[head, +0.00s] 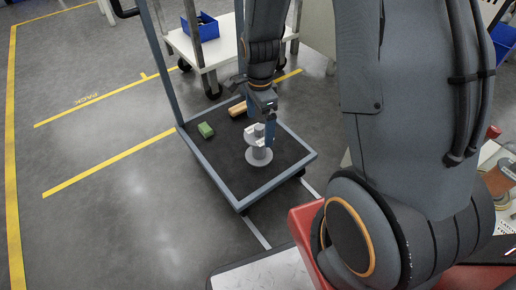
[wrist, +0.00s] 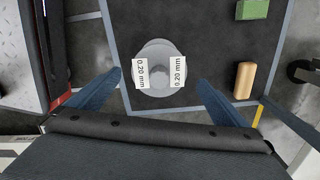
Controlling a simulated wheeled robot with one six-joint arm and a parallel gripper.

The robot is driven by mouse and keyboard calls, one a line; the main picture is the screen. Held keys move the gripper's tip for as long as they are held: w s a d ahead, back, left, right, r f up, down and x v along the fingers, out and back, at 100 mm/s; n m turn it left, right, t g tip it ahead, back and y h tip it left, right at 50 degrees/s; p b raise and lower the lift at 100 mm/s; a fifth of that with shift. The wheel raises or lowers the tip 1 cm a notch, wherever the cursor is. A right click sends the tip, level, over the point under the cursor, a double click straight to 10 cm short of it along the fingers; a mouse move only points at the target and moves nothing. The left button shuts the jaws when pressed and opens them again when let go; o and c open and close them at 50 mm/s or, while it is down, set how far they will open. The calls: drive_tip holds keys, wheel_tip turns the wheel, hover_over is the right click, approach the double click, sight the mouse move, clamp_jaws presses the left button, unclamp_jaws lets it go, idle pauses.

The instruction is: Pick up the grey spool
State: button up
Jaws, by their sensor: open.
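The grey spool (head: 259,153) stands upright on the dark bed of a trolley (head: 226,183) in the head view. In the wrist view the spool (wrist: 160,52) is seen from above, with white labels reading 0.20 mm on either side of its middle. My gripper (head: 262,125) is just above the spool, and its arm hides part of the spool's top in the head view. In the wrist view my gripper's (wrist: 160,82) two blue fingers are spread wide, one to each side of the spool's near edge, with nothing between them in contact.
A green block (head: 206,130) and a tan wooden block (head: 237,108) lie on the trolley left of and behind the spool. The trolley has a raised grey rim. A white table with a blue bin (head: 202,28) stands behind. Floor at left is clear.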

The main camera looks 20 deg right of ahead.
sight(259, 140)
drive_tip(key=shift+s+a+f+b, duration=0.1)
drive_tip(key=shift+f+b, duration=1.2)
drive_tip(key=shift+f, duration=0.65)
drive_tip(key=shift+a+f+b, duration=0.1)
drive_tip(key=shift+f+b, duration=1.15)
drive_tip(key=shift+f, duration=0.65)
drive_tip(key=shift+r, duration=0.1)
drive_tip(key=c, duration=1.3)
